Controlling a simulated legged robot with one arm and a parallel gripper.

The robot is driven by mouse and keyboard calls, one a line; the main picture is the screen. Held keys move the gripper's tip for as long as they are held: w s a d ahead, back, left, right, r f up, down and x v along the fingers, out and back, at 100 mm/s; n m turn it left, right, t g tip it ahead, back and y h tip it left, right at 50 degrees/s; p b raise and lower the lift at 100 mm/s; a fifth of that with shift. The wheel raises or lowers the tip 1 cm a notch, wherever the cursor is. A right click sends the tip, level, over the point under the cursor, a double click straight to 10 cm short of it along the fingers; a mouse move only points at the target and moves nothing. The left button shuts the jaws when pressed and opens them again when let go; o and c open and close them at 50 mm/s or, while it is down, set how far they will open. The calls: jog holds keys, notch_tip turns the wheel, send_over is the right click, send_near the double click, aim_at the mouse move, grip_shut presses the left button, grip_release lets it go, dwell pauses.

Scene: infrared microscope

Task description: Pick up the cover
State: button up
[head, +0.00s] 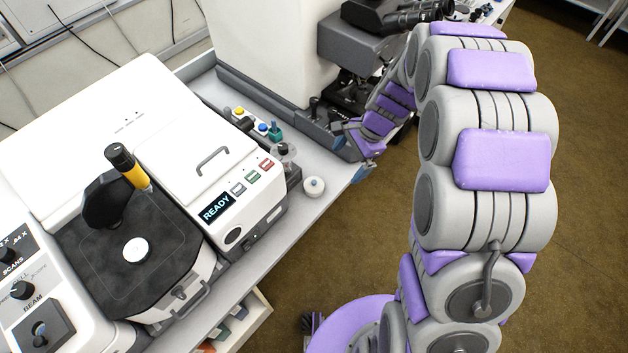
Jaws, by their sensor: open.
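A small white round piece with a raised knob (314,187), which looks like the cover, sits on the grey bench near its front edge. It is just right of the white instrument with the READY display. My gripper (352,138) is open, farther back and to the right of the white piece, close to the bench edge by the microscope. It is apart from the white piece and seems empty. My arm's links hide part of the space behind it. A flat white disc (136,250) lies on the black stage at left; I cannot tell whether it is a cover too.
The white instrument (205,160) has a grey handle on top. A black and yellow arm (125,185) stands over the black stage. Small bottles with coloured caps (262,127) stand behind. The microscope (365,55) is at the back. Bare bench (325,165) lies around the white piece.

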jog(key=w+a+f+m+p, duration=0.2)
jog(key=w+f+m, duration=0.2)
jog(key=w+f, duration=0.3)
jog(key=b, duration=0.2)
send_over(316, 182)
jog(key=d, duration=0.2)
jog(key=shift+t+y, duration=0.3)
notch_tip(316, 182, down, 11)
jog(key=shift+d+r, duration=0.15)
jog(key=shift+w+a+f, duration=0.1)
jog(key=shift+a+f, duration=0.25)
jog(key=shift+a, duration=0.05)
jog(key=x, duration=0.1)
jog(key=b+x, duration=0.1)
jog(key=x, duration=0.3)
jog(key=shift+d+b, duration=0.3)
jog(key=shift+a, duration=0.2)
jog(key=shift+c, duration=0.6)
jog(key=shift+d, duration=0.1)
jog(key=c, duration=0.9)
